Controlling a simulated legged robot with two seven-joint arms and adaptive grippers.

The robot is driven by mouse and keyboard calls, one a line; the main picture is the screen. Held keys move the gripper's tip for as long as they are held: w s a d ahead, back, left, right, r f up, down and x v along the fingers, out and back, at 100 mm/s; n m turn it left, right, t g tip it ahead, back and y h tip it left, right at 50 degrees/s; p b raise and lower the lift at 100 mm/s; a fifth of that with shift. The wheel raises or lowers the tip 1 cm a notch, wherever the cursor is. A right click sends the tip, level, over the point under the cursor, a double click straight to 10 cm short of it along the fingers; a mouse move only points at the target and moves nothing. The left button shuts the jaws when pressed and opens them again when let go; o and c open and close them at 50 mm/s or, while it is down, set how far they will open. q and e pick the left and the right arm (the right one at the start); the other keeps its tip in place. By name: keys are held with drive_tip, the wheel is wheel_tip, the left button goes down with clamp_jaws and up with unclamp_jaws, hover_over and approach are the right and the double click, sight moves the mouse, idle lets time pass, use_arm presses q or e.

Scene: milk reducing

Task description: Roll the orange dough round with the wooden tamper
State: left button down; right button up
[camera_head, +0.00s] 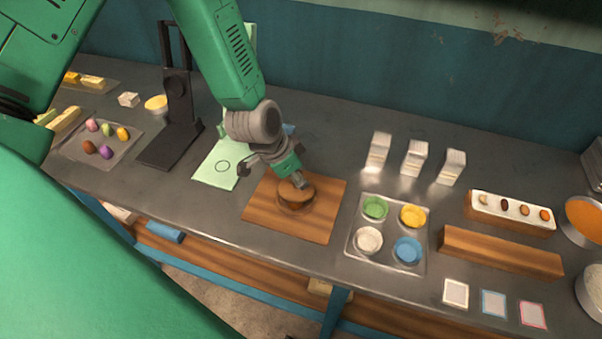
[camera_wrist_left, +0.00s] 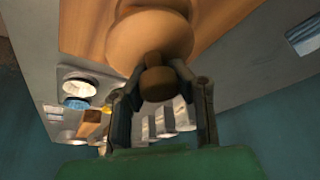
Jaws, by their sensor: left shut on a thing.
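The wooden tamper (camera_head: 300,192) stands on the wooden board (camera_head: 262,215) in the head view, a wide round brown piece below my left gripper (camera_head: 292,175). In the left wrist view my left gripper (camera_wrist_left: 160,95) is shut on the tamper's knob (camera_wrist_left: 158,82), and the tamper's wide body (camera_wrist_left: 155,35) lies beyond the fingers over the board (camera_wrist_left: 85,25). The orange dough is not clearly seen; the tamper probably hides any dough under it. My right gripper is not in view.
A metal tray (camera_head: 387,265) with green, yellow, white and blue cups stands right of the board. White cartons (camera_head: 415,160) stand behind it. A black stand (camera_head: 178,110) and a tray of coloured pieces (camera_head: 98,150) are at left. A wooden block (camera_head: 500,255) lies at right.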

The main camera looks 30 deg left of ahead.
use_arm(q)
drive_tip(key=shift+s+d, duration=0.25)
drive_tip(key=shift+d, duration=0.1)
drive_tip(key=shift+d, duration=0.1)
drive_tip(key=shift+w+d+p, duration=0.1)
drive_tip(key=shift+w+p, duration=0.05)
drive_tip(key=shift+p, duration=0.15)
drive_tip(key=shift+w, duration=0.2)
drive_tip(key=shift+w, duration=0.1)
wheel_tip(320, 180, up, 3)
drive_tip(key=p, duration=0.2)
drive_tip(key=shift+r+p, duration=0.15)
drive_tip(key=shift+p, duration=0.25)
drive_tip(key=shift+r+p, duration=0.45)
drive_tip(key=shift+r, duration=0.8)
drive_tip(key=shift+d+r, duration=0.1)
drive_tip(key=shift+r, duration=1.05)
